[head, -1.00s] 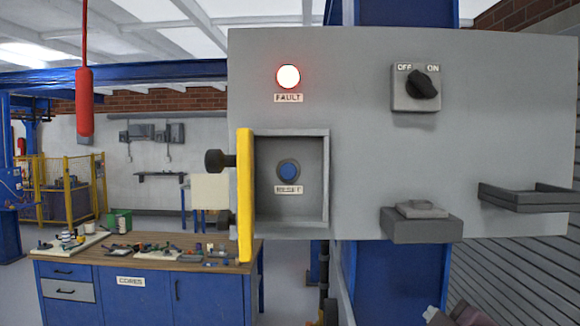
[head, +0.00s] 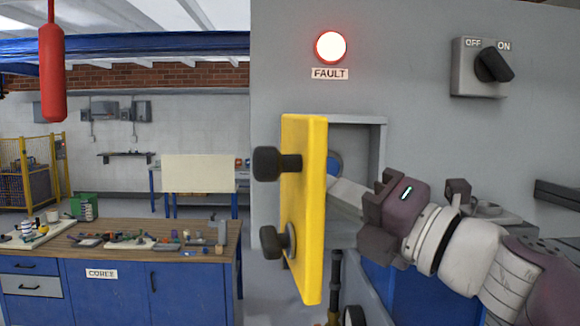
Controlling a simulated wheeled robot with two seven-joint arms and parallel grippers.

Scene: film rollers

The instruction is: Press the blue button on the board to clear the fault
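The blue button (head: 335,168) sits in a recess (head: 372,140) of the grey board (head: 420,140). Only a sliver of it shows, because the open yellow door (head: 305,220) stands in front of it. My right gripper (head: 338,193) comes in from the right, in front of the recess and below the button. A pale grey piece reaches from its dark body towards the recess, its tip partly hidden by the door's edge. I cannot tell whether its fingers are open or touch anything. The fault lamp (head: 331,47) is lit white with a red rim. My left gripper is out of view.
Two black knobs (head: 268,163) stick out from the door's left face. An OFF/ON switch (head: 475,75) is at the board's upper right. A workbench (head: 150,225) with small parts stands at the left. A red hanging cylinder (head: 52,75) is at the upper left.

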